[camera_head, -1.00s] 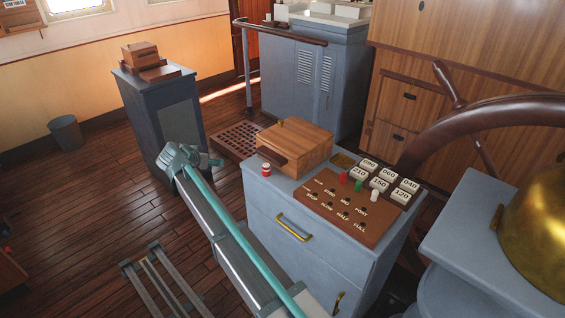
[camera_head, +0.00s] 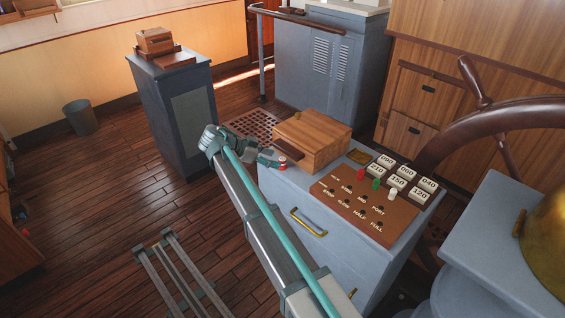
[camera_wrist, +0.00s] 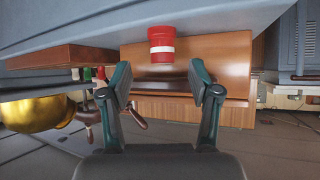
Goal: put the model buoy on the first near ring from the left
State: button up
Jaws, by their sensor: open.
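The model buoy (camera_wrist: 161,45) is a small red cylinder with a white band. In the wrist view it stands ahead of my gripper (camera_wrist: 161,90), centred between the fingertips and apart from both. My gripper is open and empty. In the head view my gripper (camera_head: 270,161) is at the near left corner of the cabinet top and mostly hides the buoy. The brown board (camera_head: 401,232) lies to the right on the same top, with two rows of small dark rings and labels. The ring at the near left is small in view.
A wooden box (camera_head: 318,139) sits behind the buoy. Red (camera_head: 361,173), green (camera_head: 376,183) and white (camera_head: 393,193) pegs stand at the board's far side, before several number blocks (camera_head: 398,182). The ship's wheel (camera_head: 510,113) and brass bell (camera_head: 546,245) are at right.

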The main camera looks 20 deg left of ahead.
aim_at(280, 160)
jog(key=p+x, duration=0.2)
jog(key=x, duration=0.2)
jog(key=shift+w+d, duration=0.1)
jog(key=shift+w, duration=0.15)
jog(key=shift+w+d+f+p, duration=0.2)
jog(key=shift+w+f+p, duration=0.1)
jog(key=shift+f, duration=0.1)
jog(key=shift+c, duration=0.3)
jog(key=c, duration=1)
jog(key=shift+r+b, duration=0.15)
jog(key=shift+b, duration=0.45)
